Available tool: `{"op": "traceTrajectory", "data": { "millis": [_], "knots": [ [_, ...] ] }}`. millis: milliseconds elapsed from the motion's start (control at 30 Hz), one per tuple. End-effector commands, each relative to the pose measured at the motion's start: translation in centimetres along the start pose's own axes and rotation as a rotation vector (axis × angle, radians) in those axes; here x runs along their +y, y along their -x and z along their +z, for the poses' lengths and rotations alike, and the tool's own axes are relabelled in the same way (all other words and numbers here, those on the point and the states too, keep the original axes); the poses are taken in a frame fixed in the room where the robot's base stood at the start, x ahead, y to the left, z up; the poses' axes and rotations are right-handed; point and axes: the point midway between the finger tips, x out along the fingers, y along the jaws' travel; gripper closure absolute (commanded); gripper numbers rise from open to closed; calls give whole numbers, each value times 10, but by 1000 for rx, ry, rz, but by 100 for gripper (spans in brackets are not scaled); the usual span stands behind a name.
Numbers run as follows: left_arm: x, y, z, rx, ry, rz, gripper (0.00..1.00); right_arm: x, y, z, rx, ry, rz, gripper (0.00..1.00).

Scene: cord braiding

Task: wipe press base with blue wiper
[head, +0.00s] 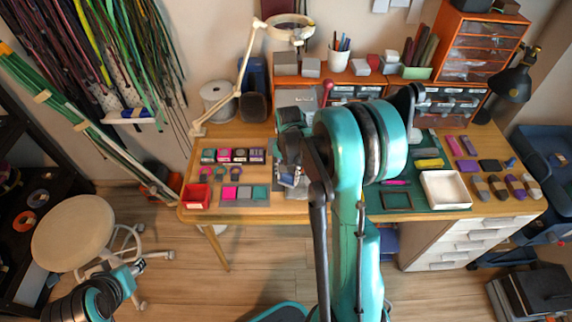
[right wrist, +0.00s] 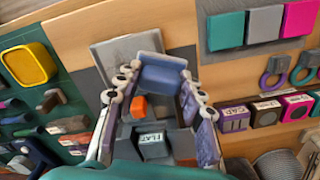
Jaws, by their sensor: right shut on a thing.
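In the right wrist view my right gripper (right wrist: 160,80) is shut on the blue wiper (right wrist: 162,72), a blue block between its two jointed fingers. The wiper is in front of the grey press base (right wrist: 118,50); I cannot tell if they touch. An orange piece (right wrist: 138,107) and a grey block labelled FLAT (right wrist: 152,140) show between the fingers. In the head view my right gripper (head: 291,178) is low over the middle of the table, and my arm hides much of the press. My left arm shows at the lower left; its fingers cannot be made out.
A red bin (head: 196,196) stands at the table's front left, near a mat with pink, grey and teal pieces (head: 245,193). A white tray (head: 446,190) sits on the green mat at right. A lamp (head: 245,65) and drawers (head: 465,100) stand behind.

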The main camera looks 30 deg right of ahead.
Motion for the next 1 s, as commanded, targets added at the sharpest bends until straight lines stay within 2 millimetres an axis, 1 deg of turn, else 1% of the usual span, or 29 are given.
{"op": "traceTrajectory", "data": {
  "millis": [33,500,633,1000],
  "knots": [
    [0,5,-4,0,0,0,60,0,8,-1,0,1,0,84],
    [0,28,-20,0,0,0,60,-1,48,-6,0,7,0,84],
    [0,30,-21,0,0,0,60,-1,51,-7,0,8,0,84],
    [0,29,-21,0,0,0,60,-1,50,-7,0,8,0,84]
  ]
}}
